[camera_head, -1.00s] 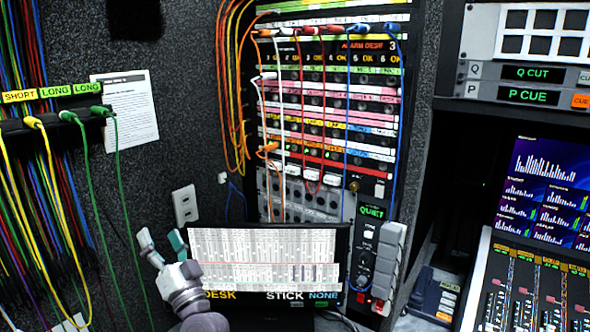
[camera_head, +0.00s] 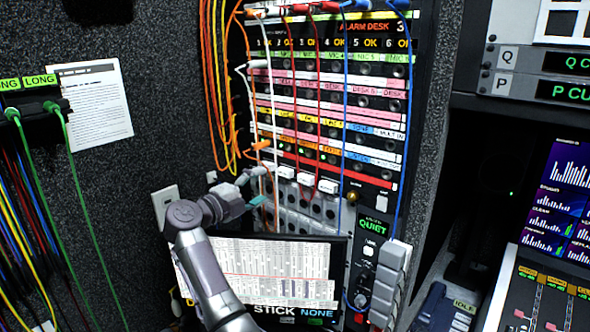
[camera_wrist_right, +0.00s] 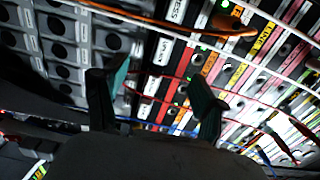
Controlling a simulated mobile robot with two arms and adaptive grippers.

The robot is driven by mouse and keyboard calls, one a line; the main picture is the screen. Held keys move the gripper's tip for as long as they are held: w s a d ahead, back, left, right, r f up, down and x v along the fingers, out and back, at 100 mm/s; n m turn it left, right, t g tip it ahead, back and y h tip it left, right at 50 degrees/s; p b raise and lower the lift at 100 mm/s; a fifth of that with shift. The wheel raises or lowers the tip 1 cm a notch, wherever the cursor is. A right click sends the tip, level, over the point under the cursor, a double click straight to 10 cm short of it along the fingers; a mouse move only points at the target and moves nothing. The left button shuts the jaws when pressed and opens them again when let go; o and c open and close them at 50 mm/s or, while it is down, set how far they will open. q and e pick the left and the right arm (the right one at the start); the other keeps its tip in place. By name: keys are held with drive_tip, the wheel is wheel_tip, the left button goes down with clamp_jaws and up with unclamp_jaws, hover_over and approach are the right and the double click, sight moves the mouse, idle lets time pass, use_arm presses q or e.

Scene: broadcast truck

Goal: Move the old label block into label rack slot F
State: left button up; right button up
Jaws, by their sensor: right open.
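My right gripper (camera_head: 252,188) is open and empty, in front of the lower left of the patch panel (camera_head: 283,223). In the right wrist view its two dark teal-tipped fingers (camera_wrist_right: 158,92) stand apart, with the panel's label strips and jacks beyond them. Small white blocks (camera_head: 327,186) sit on the panel's lower part, just right of the gripper. I cannot tell whether one of them is the old label block. No slot marked F can be read, so I cannot pick out the label rack. My left gripper is not in view.
Orange, white, red and blue cables (camera_head: 345,110) hang across the panel close to the gripper. A wall socket (camera_head: 165,203) is at the left.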

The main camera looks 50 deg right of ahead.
sight(283, 173)
drive_tip(key=d, duration=0.7)
drive_tip(key=shift+w+r+b, duration=0.15)
drive_tip(key=shift+w+b, duration=0.15)
drive_tip(key=shift+d, duration=0.55)
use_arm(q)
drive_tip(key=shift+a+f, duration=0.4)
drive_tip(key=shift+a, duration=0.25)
use_arm(e)
drive_tip(key=shift+d, duration=0.15)
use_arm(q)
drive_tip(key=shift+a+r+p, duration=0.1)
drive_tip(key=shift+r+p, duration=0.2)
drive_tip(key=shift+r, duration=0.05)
